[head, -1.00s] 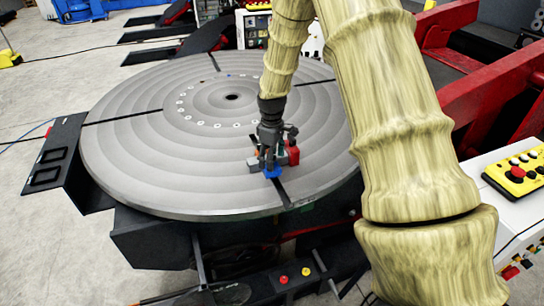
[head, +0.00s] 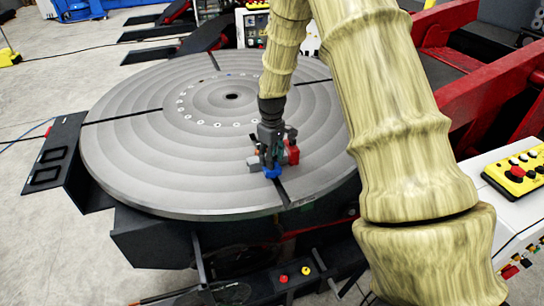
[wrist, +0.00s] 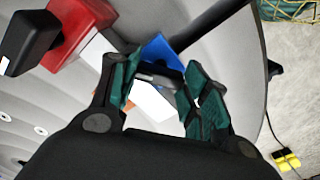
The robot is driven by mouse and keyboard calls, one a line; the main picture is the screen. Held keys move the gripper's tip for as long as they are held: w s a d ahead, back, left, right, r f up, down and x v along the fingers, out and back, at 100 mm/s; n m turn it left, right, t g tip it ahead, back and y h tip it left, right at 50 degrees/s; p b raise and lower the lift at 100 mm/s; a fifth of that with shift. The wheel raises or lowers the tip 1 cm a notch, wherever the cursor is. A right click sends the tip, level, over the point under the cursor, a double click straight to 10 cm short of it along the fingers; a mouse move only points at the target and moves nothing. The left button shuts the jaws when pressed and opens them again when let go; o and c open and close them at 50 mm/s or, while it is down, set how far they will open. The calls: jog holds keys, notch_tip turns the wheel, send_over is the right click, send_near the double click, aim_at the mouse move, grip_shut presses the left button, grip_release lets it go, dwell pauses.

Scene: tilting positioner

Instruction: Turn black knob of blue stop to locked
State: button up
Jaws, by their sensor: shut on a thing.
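The blue stop (head: 272,171) sits on the round grey turntable (head: 130,165) near its front right edge. In the wrist view the blue stop (wrist: 165,50) shows just beyond my fingers. My gripper (head: 270,160) is down at the stop. In the wrist view my gripper (wrist: 160,95) has its green-padded fingers on either side of a black knob (wrist: 158,73), shut on it. The knob is partly hidden by the fingers, and I cannot tell its exact angle.
A red stop (head: 292,152) stands right beside my gripper; in the wrist view the red block (wrist: 68,30) with a black knob (wrist: 28,42) is at upper left. A yellow control box (head: 517,177) is at the right. The turntable's left side is clear.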

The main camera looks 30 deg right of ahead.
jog(key=m, duration=0.6)
jog(key=shift+r+m+p, duration=0.1)
jog(key=shift+m+p, duration=0.25)
jog(key=shift+m, duration=0.05)
jog(key=shift+w, duration=0.1)
dwell(0.3)
jog(key=o, duration=1)
notch_tip(320, 180, up, 12)
jog(key=shift+f, duration=0.1)
dwell(0.4)
